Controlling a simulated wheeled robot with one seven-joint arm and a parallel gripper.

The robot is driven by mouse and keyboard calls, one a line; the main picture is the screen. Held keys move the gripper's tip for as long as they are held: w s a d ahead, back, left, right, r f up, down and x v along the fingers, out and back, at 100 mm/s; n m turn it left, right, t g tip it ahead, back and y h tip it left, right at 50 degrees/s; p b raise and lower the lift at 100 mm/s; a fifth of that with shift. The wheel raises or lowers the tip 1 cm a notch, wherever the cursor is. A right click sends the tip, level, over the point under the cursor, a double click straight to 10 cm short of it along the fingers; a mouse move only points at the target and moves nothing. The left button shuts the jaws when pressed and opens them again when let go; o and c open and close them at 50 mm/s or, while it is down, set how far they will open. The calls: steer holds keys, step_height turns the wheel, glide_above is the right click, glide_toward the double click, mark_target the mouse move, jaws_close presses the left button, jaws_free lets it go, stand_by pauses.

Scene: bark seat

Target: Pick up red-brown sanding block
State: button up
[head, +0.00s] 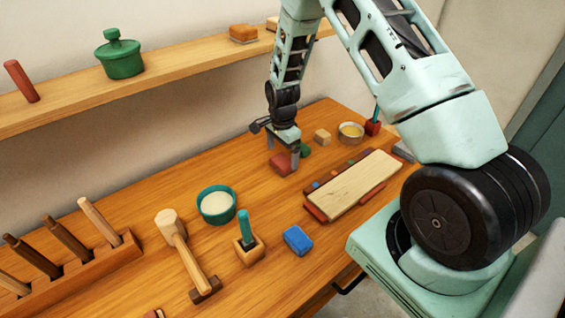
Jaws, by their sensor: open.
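A red-brown block (280,163), which looks like the sanding block, lies on the wooden bench below my gripper. My gripper (286,153) is open and points down at the block. One finger shows in front of the block's right end. The other finger is hard to make out, and I cannot tell whether either finger touches the block.
A green piece (304,150) sits close to the right of my gripper. A tan cube (322,137), a yellow-filled bowl (351,132) and a pale board (352,184) lie further right. A teal bowl (216,206) and mallet (181,252) stand left. A shelf (170,85) runs behind.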

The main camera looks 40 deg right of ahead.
mark_target(283, 160)
steer(key=shift+d+f+p, duration=0.1)
steer(key=shift+f+p, duration=0.8)
steer(key=shift+f, duration=1.25)
steer(key=c, duration=1.1)
steer(key=shift+r, duration=0.1)
step_height(283, 160, up, 9)
steer(key=b, duration=0.3)
steer(key=shift+w, duration=0.1)
steer(key=shift+r, duration=0.45)
steer(key=shift+o, duration=0.9)
steer(key=shift+c, duration=0.3)
